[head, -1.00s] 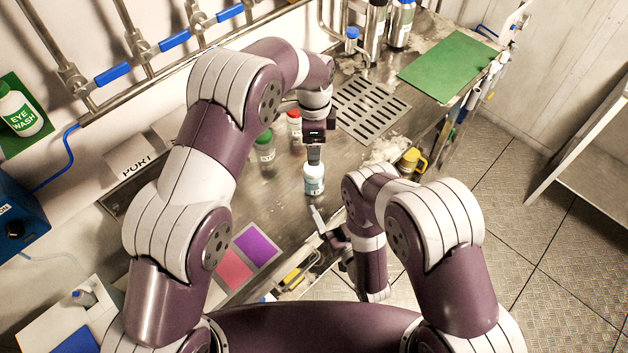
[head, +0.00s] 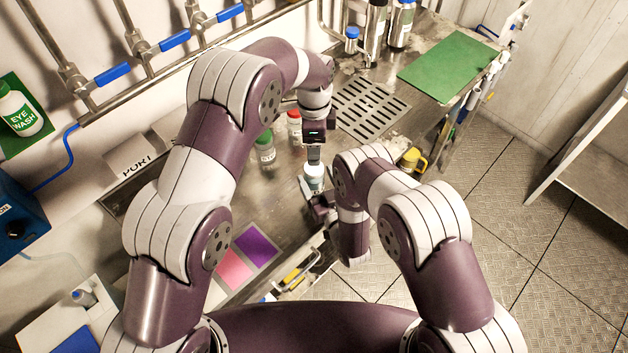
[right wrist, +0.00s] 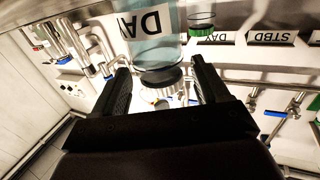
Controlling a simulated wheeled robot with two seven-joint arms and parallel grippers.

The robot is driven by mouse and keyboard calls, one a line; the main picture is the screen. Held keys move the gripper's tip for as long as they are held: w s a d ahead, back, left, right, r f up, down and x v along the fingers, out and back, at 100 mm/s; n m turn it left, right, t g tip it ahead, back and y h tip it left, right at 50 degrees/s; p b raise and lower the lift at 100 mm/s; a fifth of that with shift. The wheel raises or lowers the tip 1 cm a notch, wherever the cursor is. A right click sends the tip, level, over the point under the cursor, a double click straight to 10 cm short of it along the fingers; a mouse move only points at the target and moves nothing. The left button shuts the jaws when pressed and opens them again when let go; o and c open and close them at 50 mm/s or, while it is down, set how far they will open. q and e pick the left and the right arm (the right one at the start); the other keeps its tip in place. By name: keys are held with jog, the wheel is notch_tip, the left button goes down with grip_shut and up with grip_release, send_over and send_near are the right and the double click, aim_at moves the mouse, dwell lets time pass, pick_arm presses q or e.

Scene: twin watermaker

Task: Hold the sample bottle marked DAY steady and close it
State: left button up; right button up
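The sample bottle (head: 315,184) stands upright on the metal counter, pale blue with a white top. In the right wrist view, which is upside down, the bottle (right wrist: 152,48) shows its DAY label and a ridged greyish cap (right wrist: 161,76) at its mouth. Whether the cap is tight I cannot tell. My left gripper (head: 314,158) points down right over the bottle's top; its grip is hidden. My right gripper (head: 318,200) is low beside the bottle on the near side. In its wrist view the right gripper (right wrist: 160,72) has its fingers apart, with the bottle in front of the gap.
A green-capped bottle (head: 265,153) and a red-capped bottle (head: 294,127) stand close behind to the left. Pink and purple cards (head: 256,246) lie near the front edge.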

grip_shut()
pick_arm(q)
jog(key=n, duration=0.8)
jog(key=shift+n, duration=0.3)
jog(key=n, duration=0.3)
jog(key=shift+n, duration=0.4)
jog(key=n, duration=1.1)
jog(key=shift+n, duration=0.4)
jog(key=n, duration=0.7)
jog(key=shift+n, duration=0.3)
jog(key=n, duration=0.5)
jog(key=shift+n, duration=0.3)
jog(key=n, duration=0.3)
